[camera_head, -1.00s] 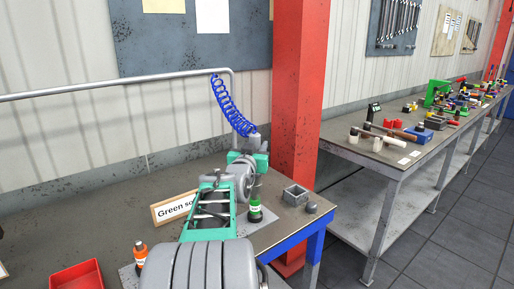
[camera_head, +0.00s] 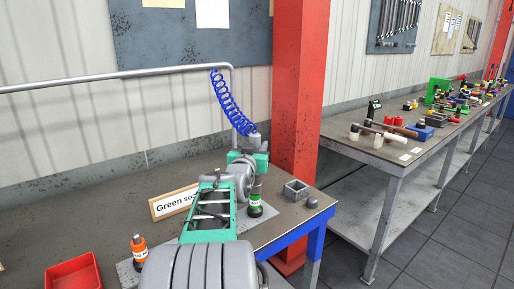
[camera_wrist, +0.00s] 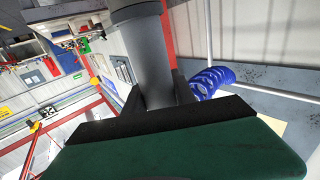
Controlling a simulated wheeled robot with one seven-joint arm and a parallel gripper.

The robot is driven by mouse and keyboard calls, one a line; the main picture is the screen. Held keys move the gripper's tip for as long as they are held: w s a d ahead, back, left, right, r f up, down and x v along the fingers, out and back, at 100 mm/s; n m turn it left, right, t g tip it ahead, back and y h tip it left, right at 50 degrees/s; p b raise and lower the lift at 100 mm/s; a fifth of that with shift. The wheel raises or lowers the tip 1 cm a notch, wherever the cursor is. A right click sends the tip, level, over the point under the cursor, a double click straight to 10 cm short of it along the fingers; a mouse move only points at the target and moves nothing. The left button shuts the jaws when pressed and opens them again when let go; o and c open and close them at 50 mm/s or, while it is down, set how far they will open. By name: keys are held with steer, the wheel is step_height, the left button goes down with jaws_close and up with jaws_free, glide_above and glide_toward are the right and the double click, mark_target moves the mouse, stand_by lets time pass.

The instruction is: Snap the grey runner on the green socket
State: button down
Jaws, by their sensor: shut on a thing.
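The grey runner (camera_head: 253,142) hangs at the lower end of a blue coiled hose. My gripper (camera_head: 249,162) is shut on it; in the wrist view its grey body (camera_wrist: 166,65) stands between the dark fingers. The green socket (camera_head: 255,209), dark with a green and white band, stands on the bench directly below my gripper. The runner's lower end and the socket's top line up in the head view; whether they touch I cannot tell. The wrist view does not show the socket.
An orange socket (camera_head: 139,250) and a red bin (camera_head: 73,273) stand at the left. A "Green socket" sign (camera_head: 172,204) stands behind my arm. A grey open box (camera_head: 295,190) and grey knob (camera_head: 312,202) are near the bench's right edge. A red pillar (camera_head: 297,100) rises behind.

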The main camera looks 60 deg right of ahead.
steer(key=shift+f+b, duration=0.4)
steer(key=shift+b, duration=0.1)
steer(key=c, duration=0.9)
jaws_free()
steer(key=shift+f, duration=0.1)
steer(key=shift+c, duration=0.2)
steer(key=b+v, duration=0.1)
steer(key=v, duration=0.7)
steer(key=shift+d, duration=0.1)
